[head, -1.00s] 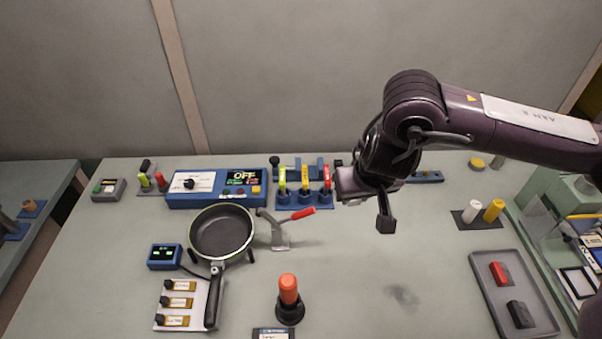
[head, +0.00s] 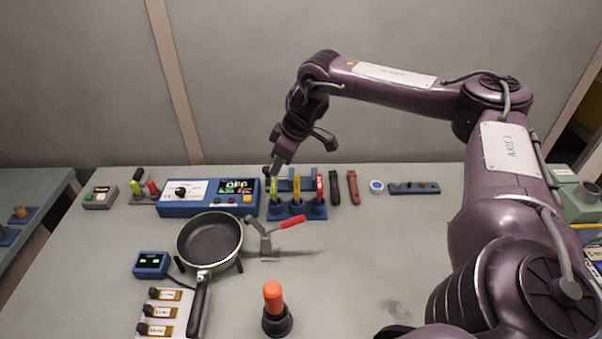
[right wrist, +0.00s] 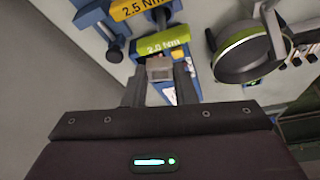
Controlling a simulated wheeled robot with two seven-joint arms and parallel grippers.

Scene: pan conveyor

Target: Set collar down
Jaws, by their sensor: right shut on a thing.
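My right gripper (head: 270,172) is at the blue stand, at the top of the yellow-green upright tool (head: 273,190). In the right wrist view its fingers (right wrist: 159,76) are shut on a small grey block-shaped end beside the yellow-green "2.0 Nm" label (right wrist: 163,44). This end seems to belong to that tool, which still stands at its place in the stand. A yellow tool (head: 296,187) and a red tool (head: 319,187) stand to its right. I cannot pick out a separate collar. My left gripper is not in view.
A blue console (head: 205,210) stands left of the tool stand (head: 297,212). A black pan (head: 210,240) and a red-handled clamp (head: 290,223) are in front. An orange-topped post (head: 274,300) stands nearer. The table centre-right is clear, partly under my right arm.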

